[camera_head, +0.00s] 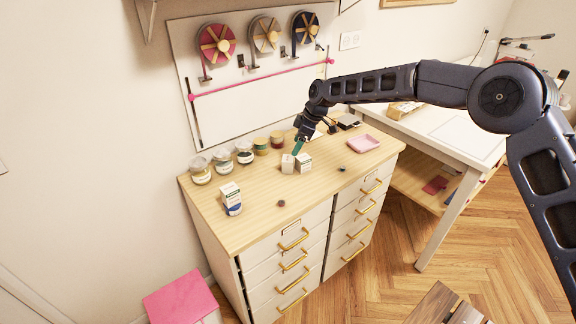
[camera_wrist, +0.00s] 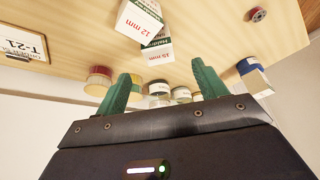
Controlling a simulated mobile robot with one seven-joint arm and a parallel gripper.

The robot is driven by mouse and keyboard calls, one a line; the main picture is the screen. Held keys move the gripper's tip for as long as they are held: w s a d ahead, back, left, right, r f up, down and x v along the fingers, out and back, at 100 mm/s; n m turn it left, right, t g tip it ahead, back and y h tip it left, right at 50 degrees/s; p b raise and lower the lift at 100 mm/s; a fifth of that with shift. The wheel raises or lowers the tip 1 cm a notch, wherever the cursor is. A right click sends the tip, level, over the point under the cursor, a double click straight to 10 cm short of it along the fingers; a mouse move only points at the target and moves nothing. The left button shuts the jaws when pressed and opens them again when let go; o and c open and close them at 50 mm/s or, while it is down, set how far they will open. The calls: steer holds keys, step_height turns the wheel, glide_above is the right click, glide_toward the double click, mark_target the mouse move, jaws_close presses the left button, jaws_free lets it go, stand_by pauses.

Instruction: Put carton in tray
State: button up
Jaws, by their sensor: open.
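Two small white cartons stand close together on the wooden cabinet top, a left one (camera_head: 288,164) and a right one (camera_head: 304,162). In the wrist view they show printed labels, "12 mm" (camera_wrist: 139,20) and "15 mm" (camera_wrist: 157,52). My gripper (camera_head: 298,149) is just above and behind the paired cartons. Its green fingers (camera_wrist: 161,72) are spread, with nothing held between them.
Several jars and tins (camera_head: 221,160) line the back of the cabinet top (camera_head: 255,205). A pegboard (camera_head: 255,95) stands behind.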

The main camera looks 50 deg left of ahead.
mark_target(290, 158)
steer(key=x, duration=0.5)
steer(key=shift+s+a+f, duration=0.1)
steer(key=shift+f, duration=0.15)
steer(key=shift+w+x, duration=0.15)
steer(key=shift+x, duration=1.15)
steer(key=shift+w+x, duration=0.2)
steer(key=shift+x, duration=1.1)
steer(key=shift+f, duration=0.15)
steer(key=c, duration=1.2)
steer(key=shift+o, duration=0.2)
